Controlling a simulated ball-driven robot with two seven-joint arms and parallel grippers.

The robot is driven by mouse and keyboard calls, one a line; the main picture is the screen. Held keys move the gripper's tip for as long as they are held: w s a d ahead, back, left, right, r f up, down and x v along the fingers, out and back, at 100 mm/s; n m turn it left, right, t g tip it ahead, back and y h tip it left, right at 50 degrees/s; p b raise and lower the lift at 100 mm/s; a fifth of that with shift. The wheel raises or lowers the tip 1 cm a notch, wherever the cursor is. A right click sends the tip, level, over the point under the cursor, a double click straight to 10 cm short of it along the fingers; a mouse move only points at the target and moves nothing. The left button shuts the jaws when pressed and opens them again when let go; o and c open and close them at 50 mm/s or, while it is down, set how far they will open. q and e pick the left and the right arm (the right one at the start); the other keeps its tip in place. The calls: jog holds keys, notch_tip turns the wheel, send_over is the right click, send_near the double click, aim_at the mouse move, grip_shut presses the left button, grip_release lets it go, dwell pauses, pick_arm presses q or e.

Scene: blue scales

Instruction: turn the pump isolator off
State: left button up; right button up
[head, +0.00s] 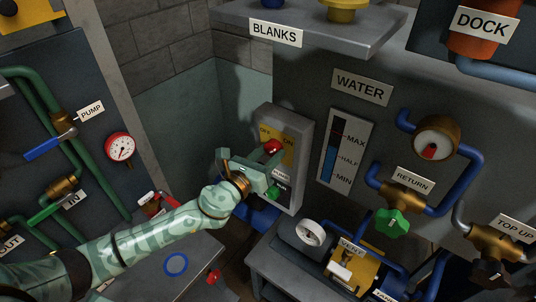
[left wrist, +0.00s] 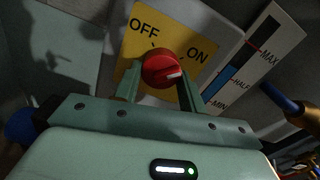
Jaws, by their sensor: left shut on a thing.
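The pump isolator is a grey box (head: 297,143) on the wall with a yellow plate (head: 288,152) marked OFF and ON. Its red knob (head: 272,147) also shows in the left wrist view (left wrist: 160,66), with OFF up to the left and ON to the right. The knob's white mark points right, towards the ON side. My left gripper (head: 266,158) is shut on the red knob, with one finger on each side in the left wrist view (left wrist: 160,88). The gripper hides part of the box front. My right gripper is not in view.
A green button (head: 272,191) sits low on the box. The water gauge (head: 345,150) is to its right. A grey shelf (head: 350,42) overhangs above. Valves and blue pipes (head: 461,185) fill the right side; a panel with green pipes (head: 85,165) is at left.

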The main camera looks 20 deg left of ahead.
pick_arm(q)
jog(key=n, duration=0.8)
jog(key=shift+d+r+n, duration=0.1)
jog(key=shift+n, duration=0.2)
jog(key=n+p, duration=0.1)
jog(key=n, duration=0.3)
jog(key=shift+s+r+n, duration=0.1)
jog(key=shift+n, duration=0.2)
jog(key=shift+n+p, duration=1.1)
jog(key=shift+n, duration=1.2)
jog(key=o, duration=1)
